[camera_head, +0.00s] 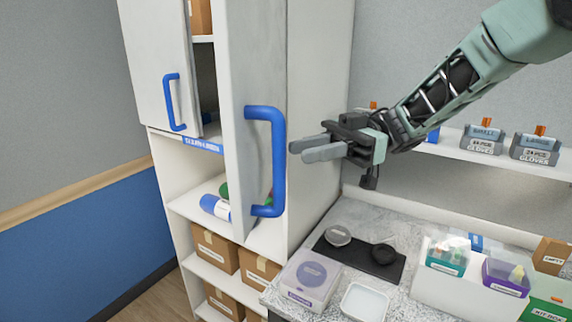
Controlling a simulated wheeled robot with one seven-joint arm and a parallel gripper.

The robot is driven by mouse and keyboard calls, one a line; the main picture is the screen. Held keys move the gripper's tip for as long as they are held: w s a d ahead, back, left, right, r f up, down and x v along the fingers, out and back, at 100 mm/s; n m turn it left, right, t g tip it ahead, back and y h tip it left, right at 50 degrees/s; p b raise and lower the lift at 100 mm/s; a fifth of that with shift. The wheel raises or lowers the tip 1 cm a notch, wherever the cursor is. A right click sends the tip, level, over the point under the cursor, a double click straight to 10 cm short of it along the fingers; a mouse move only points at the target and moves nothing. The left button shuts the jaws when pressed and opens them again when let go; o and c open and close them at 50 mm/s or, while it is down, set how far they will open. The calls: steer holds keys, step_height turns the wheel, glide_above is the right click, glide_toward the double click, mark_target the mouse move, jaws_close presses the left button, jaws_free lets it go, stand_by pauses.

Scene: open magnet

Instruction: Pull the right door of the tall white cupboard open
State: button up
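The tall white cupboard (318,90) stands left of centre. Its right door (262,80) is swung out toward me, with the shelves behind it showing to its left. A blue bar handle (278,160) is upright on the right door. The left door (155,60) also stands ajar, with its own blue handle (167,102). My gripper (300,152) is right of the right door's handle, apart from it in the picture. Its two grey fingers point left, with a narrow gap between them and nothing held. The depth between fingertips and handle is hard to judge.
A speckled counter (335,212) to the right holds a purple-labelled box (308,278), a white dish (364,302), a black scale (360,262) and a white tray (460,292) of small boxes. A wall shelf (510,163) carries glove boxes behind my arm.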

steer(key=b+v, duration=0.3)
steer(key=v, duration=0.8)
steer(key=shift+w+d, duration=0.2)
steer(key=shift+d, duration=0.05)
